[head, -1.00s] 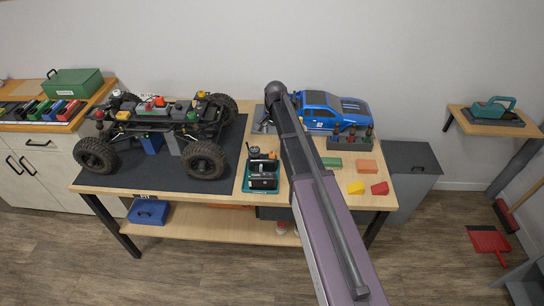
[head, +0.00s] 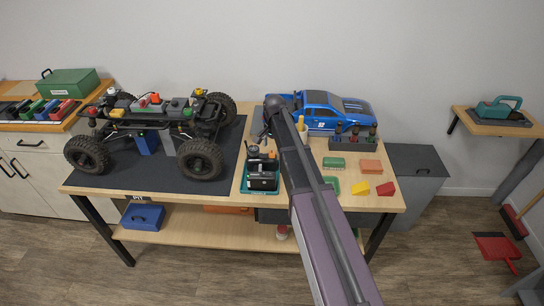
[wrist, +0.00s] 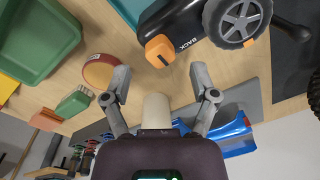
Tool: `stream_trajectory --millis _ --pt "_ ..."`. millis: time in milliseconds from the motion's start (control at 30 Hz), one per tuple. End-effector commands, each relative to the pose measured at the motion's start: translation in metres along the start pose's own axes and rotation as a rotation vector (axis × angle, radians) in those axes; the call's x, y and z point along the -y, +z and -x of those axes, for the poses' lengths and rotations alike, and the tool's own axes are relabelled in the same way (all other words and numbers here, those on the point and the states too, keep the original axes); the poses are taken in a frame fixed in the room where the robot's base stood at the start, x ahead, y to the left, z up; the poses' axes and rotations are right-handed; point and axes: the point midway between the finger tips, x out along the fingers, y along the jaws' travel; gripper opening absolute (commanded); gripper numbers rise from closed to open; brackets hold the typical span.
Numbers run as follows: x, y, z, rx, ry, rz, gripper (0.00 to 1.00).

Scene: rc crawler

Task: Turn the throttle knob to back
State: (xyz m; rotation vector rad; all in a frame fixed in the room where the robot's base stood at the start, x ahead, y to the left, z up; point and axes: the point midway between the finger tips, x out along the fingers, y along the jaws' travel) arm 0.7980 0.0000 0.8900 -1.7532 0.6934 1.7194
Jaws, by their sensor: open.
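The throttle knob (wrist: 158,50) is orange with a dark slot-like mark, on the end of the black transmitter (wrist: 195,22) in the wrist view. The printed word BACK (wrist: 188,45) is beside it. The transmitter has a grey-spoked wheel (wrist: 238,20). In the head view the transmitter (head: 263,178) sits in a teal tray (head: 247,189) on the bench. My gripper (wrist: 161,78) is open in the wrist view, its fingertips apart and pointing towards the knob. Nothing is held; the knob appears beyond the fingertips. The gripper is hidden behind my arm in the head view.
A red-rimmed round item (wrist: 101,70) and green tray (wrist: 40,40) lie nearby. The crawler chassis (head: 150,115) stands left on a dark mat; the blue body shell (head: 325,110) is behind.

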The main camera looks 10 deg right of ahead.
Motion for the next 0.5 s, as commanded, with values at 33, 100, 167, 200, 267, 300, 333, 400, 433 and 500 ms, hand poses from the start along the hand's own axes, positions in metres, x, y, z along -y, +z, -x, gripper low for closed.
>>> stream_trajectory --millis 33,100,167,200,267,300,333,400,433,500 --pt "0.000 0.000 -0.008 0.000 0.000 0.000 0.76" --pt "0.000 0.000 -0.013 0.000 0.000 0.000 0.76" --pt "0.000 0.000 -0.017 0.000 0.000 0.000 0.76" --pt "0.000 0.000 -0.019 0.000 0.000 0.000 0.76" --pt "0.000 0.000 -0.022 0.000 0.000 0.000 0.76" --pt "0.000 0.000 -0.024 0.000 0.000 0.000 0.76" --pt "0.000 0.000 -0.025 0.000 0.000 0.000 0.76" --pt "0.000 0.000 -0.027 0.000 0.000 0.000 0.76" --pt "0.000 0.000 -0.028 0.000 0.000 0.000 0.76" --pt "0.000 0.000 -0.029 0.000 0.000 0.000 0.76"
